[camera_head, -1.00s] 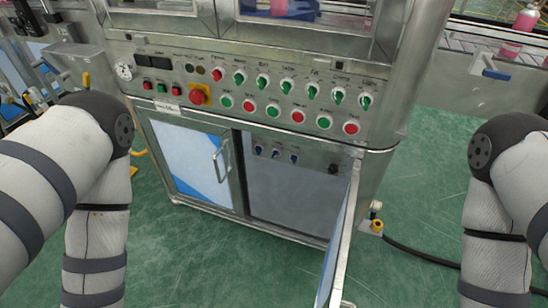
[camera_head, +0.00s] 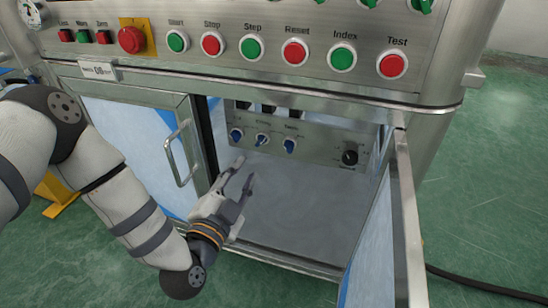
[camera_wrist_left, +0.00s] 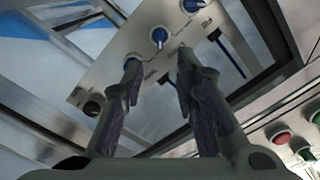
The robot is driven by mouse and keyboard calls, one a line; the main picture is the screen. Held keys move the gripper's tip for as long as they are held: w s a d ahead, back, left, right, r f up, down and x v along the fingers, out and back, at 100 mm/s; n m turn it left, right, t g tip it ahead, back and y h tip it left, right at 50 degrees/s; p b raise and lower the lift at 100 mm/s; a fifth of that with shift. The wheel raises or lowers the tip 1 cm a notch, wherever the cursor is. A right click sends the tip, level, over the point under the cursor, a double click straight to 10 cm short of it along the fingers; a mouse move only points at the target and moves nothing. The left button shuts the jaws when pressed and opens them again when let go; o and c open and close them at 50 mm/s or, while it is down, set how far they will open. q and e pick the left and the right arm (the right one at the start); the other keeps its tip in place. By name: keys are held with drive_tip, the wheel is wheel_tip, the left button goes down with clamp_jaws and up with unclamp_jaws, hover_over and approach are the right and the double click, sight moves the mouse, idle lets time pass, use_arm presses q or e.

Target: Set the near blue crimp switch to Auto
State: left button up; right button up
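Several small switches sit on a metal panel (camera_head: 320,150) inside the open cabinet. Three have blue knobs: left (camera_head: 236,135), middle (camera_head: 262,139) and right (camera_head: 290,145). Their small labels are too blurred for me to tell which is the near crimp switch. My left gripper (camera_head: 245,170) is in the cabinet opening, below and in front of the blue knobs, with its fingers apart and empty. In the left wrist view, the fingers (camera_wrist_left: 158,60) point at the panel, with the middle blue knob (camera_wrist_left: 159,35) just beyond the gap. My right gripper is out of view.
The open right door (camera_head: 408,220) stands out at the right of the opening. The left door (camera_head: 135,140), with its handle (camera_head: 182,155), is closed. A black knob (camera_head: 350,157) is on the panel's right. Red and green push buttons line the front above. The cabinet floor is bare.

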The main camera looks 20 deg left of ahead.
sight(261, 143)
use_arm(q)
drive_tip(key=w+b, duration=0.3)
drive_tip(key=w, duration=0.7)
drive_tip(key=shift+w+d+b, duration=0.15)
drive_tip(key=shift+b, duration=0.2)
drive_tip(key=shift+w, duration=0.25)
drive_tip(key=shift+r, duration=0.1)
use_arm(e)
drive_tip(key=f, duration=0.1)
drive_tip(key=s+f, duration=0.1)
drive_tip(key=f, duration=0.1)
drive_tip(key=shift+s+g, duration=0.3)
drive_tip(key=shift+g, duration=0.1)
use_arm(q)
drive_tip(key=shift+c, duration=0.6)
clamp_jaws()
